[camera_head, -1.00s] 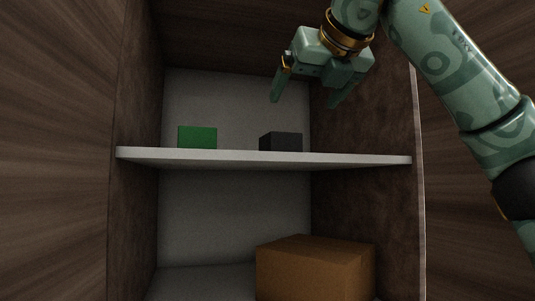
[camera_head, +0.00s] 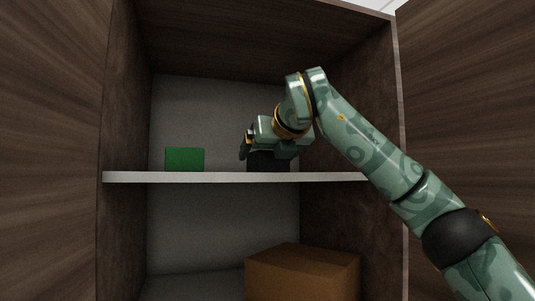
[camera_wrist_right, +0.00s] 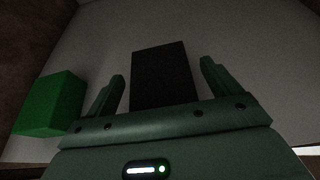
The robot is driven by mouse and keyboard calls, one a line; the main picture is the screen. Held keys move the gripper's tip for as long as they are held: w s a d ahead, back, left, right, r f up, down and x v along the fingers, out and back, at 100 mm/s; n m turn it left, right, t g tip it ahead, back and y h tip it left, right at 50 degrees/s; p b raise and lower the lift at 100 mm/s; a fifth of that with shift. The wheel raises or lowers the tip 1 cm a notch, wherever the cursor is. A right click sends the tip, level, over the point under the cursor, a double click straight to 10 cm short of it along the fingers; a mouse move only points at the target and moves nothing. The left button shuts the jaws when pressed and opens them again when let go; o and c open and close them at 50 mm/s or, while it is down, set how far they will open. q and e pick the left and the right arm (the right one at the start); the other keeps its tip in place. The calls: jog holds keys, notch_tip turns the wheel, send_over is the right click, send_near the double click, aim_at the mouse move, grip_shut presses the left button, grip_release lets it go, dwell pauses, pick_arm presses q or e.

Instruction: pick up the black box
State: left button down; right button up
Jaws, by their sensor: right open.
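The black box (camera_head: 268,163) stands on the white shelf inside the cabinet, right of the middle, partly hidden behind my right gripper (camera_head: 268,155). In the right wrist view the black box (camera_wrist_right: 162,76) lies between the two fingers of my right gripper (camera_wrist_right: 163,88), with a gap on each side. The gripper is open, and the fingers do not appear to touch the box. My left gripper is not in view.
A green box (camera_head: 184,159) stands on the same shelf to the left, and shows left of the fingers in the right wrist view (camera_wrist_right: 50,104). The shelf's front edge (camera_head: 200,177) runs below. A brown carton (camera_head: 302,274) sits underneath. Cabinet walls close in both sides.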

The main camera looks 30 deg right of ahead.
jog(key=shift+w+d+f, duration=0.2)
jog(key=shift+w+f, duration=0.1)
jog(key=shift+w, duration=0.35)
jog(key=shift+s+a+r, duration=0.1)
jog(key=shift+s+a, duration=0.05)
jog(key=shift+s, duration=0.15)
jog(key=c, duration=1.2)
jog(key=shift+w, duration=0.1)
jog(key=shift+r, duration=0.1)
